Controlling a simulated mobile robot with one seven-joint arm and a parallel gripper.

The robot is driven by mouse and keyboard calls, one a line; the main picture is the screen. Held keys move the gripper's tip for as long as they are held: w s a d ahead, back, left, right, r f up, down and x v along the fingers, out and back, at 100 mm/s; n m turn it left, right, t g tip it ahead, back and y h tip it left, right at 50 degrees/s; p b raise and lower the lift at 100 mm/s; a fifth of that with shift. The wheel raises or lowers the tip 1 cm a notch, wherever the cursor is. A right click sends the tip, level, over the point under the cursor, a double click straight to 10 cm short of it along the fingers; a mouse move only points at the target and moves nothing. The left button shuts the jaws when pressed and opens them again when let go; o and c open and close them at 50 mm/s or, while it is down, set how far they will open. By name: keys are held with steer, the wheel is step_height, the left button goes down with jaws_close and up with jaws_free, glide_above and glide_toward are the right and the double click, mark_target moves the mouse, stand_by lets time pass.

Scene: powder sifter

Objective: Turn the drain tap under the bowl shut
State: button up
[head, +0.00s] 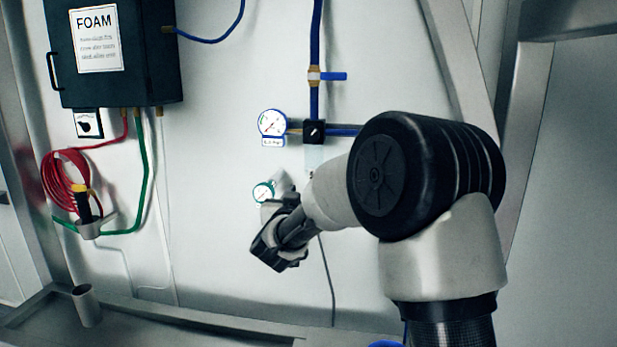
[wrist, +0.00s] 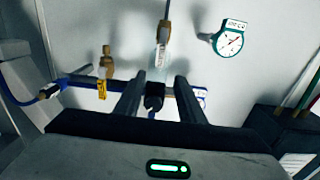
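The filter's pale bowl (wrist: 162,55) hangs from a black block (wrist: 154,97) on the wall, in a wrist view that looks upside down. A brass piece (wrist: 165,31), apparently the drain tap, sits at the bowl's end with a thin grey tube; its handle position is too small to tell. The pale bowl also shows in the head view (head: 313,157), where my arm hides the tap. My gripper (wrist: 158,75) is open, its fingers apart and empty, with block and bowl seen between them. Contact cannot be told. It also shows in the head view (head: 281,242).
A white gauge (head: 272,123) sits left of the block, and a green-rimmed gauge (head: 263,192) below. A blue-handled valve (head: 327,76) is on the pipe above. The FOAM box (head: 115,50) and red hose (head: 62,182) are left.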

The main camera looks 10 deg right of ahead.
mark_target(311, 175)
steer(key=p+x, duration=0.1)
steer(key=x, duration=1.1)
steer(key=shift+p, duration=0.4)
steer(key=shift+w, duration=0.1)
jaws_close()
